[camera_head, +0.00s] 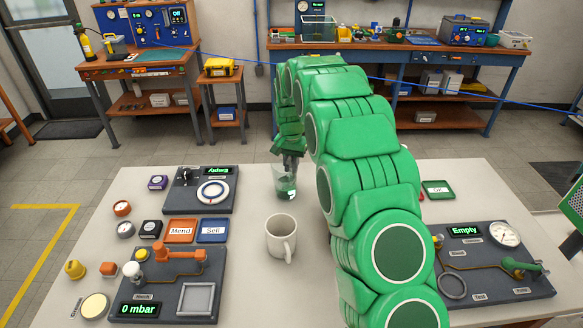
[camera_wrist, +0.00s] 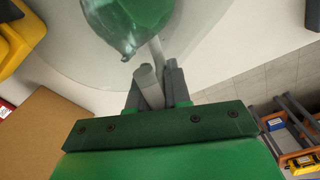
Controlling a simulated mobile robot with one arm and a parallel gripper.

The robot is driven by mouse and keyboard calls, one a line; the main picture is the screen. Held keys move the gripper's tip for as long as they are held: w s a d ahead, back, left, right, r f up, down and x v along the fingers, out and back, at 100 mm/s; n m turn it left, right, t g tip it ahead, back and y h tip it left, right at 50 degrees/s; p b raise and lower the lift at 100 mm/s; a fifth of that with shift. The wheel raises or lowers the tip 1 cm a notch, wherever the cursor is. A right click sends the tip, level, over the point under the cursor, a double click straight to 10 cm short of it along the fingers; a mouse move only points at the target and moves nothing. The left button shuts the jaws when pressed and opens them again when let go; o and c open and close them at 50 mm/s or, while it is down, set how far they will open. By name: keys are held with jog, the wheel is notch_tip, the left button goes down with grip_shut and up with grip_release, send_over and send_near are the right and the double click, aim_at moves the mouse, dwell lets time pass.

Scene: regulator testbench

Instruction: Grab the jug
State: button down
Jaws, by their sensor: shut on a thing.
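The jug (camera_head: 284,183) is a clear vessel with green liquid inside, near the middle of the far part of the white table. It also fills the top of the wrist view (camera_wrist: 128,25), where the liquid shows dark green through the clear wall. My gripper (camera_head: 289,161) reaches down to it from above at its rim side. In the wrist view my gripper (camera_wrist: 155,82) is shut on a pale, thin part of the jug that looks like its handle. I cannot tell whether the jug's base touches the table.
A white mug (camera_head: 281,238) stands close in front of the jug. A dark device with a round dial (camera_head: 203,190) is to the left, with orange and blue trays (camera_head: 181,231) before it. My arm covers the table's middle right. A gauge panel (camera_head: 487,262) lies further right.

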jog(key=shift+r, duration=1.25)
jog(key=shift+s+r, duration=0.15)
jog(key=shift+r, duration=0.15)
jog(key=shift+s+d+r, duration=0.25)
jog(key=shift+s+r, duration=0.95)
jog(key=shift+r, duration=0.2)
jog(key=shift+s+d+r, duration=0.2)
jog(key=shift+s+r, duration=1)
jog(key=shift+r, duration=0.2)
jog(key=s+d+r, duration=0.1)
jog(key=s+r, duration=0.2)
jog(key=s, duration=0.5)
jog(key=shift+s+d+r, duration=0.15)
jog(key=shift+s+r, duration=0.1)
jog(key=shift+r, duration=0.15)
jog(key=shift+s, duration=0.1)
